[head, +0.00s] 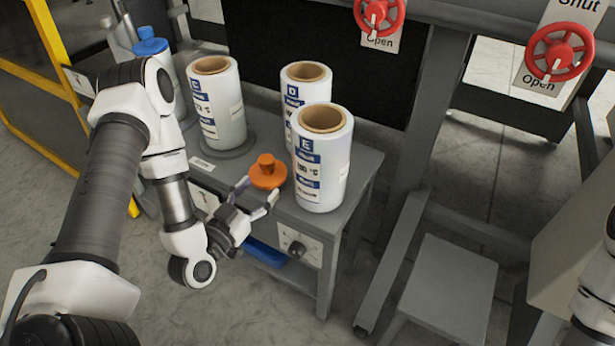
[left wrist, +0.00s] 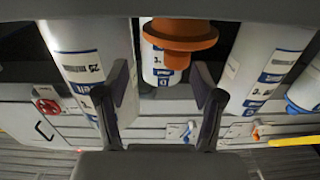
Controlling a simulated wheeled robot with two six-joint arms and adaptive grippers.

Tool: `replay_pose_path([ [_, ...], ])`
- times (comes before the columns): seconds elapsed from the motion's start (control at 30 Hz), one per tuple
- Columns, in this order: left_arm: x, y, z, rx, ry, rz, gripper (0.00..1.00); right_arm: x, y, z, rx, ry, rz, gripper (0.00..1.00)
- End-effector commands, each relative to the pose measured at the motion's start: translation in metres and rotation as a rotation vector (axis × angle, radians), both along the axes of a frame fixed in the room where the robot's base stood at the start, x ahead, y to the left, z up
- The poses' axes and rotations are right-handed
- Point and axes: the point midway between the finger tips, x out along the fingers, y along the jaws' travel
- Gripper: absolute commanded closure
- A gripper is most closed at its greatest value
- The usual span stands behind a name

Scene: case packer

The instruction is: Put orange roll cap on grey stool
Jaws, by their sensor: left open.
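The orange roll cap (head: 267,172), a disc with a knob, is at the front of the grey machine table, left of the front roll. My left gripper (head: 257,191) is open at the cap's near side, its fingers pointing toward it. In the left wrist view the cap (left wrist: 178,40) shows beyond the two spread fingertips (left wrist: 162,82); I cannot tell whether either touches it. The grey stool (head: 450,285) stands on the floor at the lower right, its visible top bare. My right gripper is not in view.
White labelled rolls (head: 322,165), (head: 217,105), (head: 306,88) stand on the grey table (head: 362,165). A roll with a blue cap (head: 150,42) is behind my left arm. Grey frame posts (head: 392,255) stand between table and stool. Red valve wheels (head: 560,50) are above.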

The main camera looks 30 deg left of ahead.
Motion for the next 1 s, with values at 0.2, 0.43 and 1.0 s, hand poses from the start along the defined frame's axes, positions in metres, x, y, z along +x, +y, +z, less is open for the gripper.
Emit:
replay_pose_path([
  [0.2,0.016,0.011,0.005,-0.009,-0.014,0.031,0.32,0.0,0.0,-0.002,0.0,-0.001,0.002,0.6],
  [0.43,0.051,0.015,0.007,-0.008,-0.014,0.034,0.32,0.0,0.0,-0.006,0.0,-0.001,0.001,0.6],
  [1.0,0.078,0.016,0.007,-0.01,-0.007,0.034,0.93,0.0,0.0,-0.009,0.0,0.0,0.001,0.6],
])
